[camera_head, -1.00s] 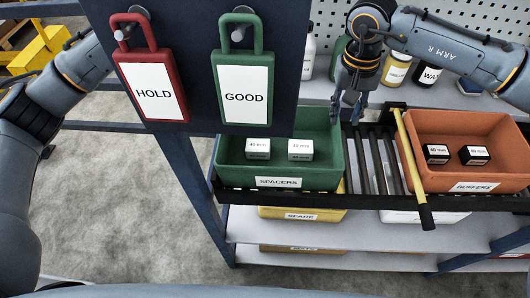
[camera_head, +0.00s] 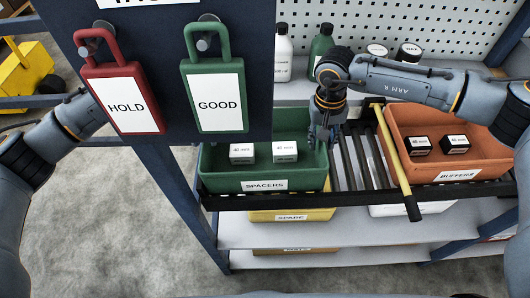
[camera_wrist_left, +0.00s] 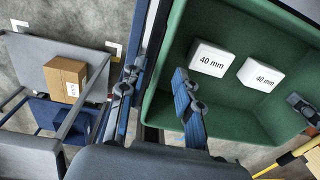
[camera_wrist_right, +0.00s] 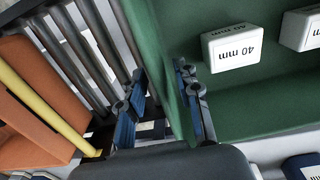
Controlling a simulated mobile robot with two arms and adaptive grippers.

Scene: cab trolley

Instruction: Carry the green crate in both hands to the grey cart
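The green crate (camera_head: 238,184), labelled SPACERS, sits on the rack's roller shelf with two white 40 mm boxes (camera_head: 285,149) inside. My right gripper (camera_head: 320,140) is at its right wall. In the right wrist view its open fingers (camera_wrist_right: 160,72) stand on either side of that wall, with gaps showing. My left gripper is hidden behind the sign board in the head view. In the left wrist view its open fingers (camera_wrist_left: 157,72) straddle the crate's left wall, one outside and one inside. I cannot make out the grey cart for certain; a grey-topped stand (camera_wrist_left: 28,60) shows in the left wrist view.
An orange crate (camera_head: 440,171), labelled BUFFERS, and a yellow bar (camera_head: 395,158) lie right of the green crate, past bare rollers (camera_head: 352,160). The sign board (camera_head: 255,55) with red and green tags hangs in front. A cardboard box (camera_wrist_left: 67,80) sits on the grey stand.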

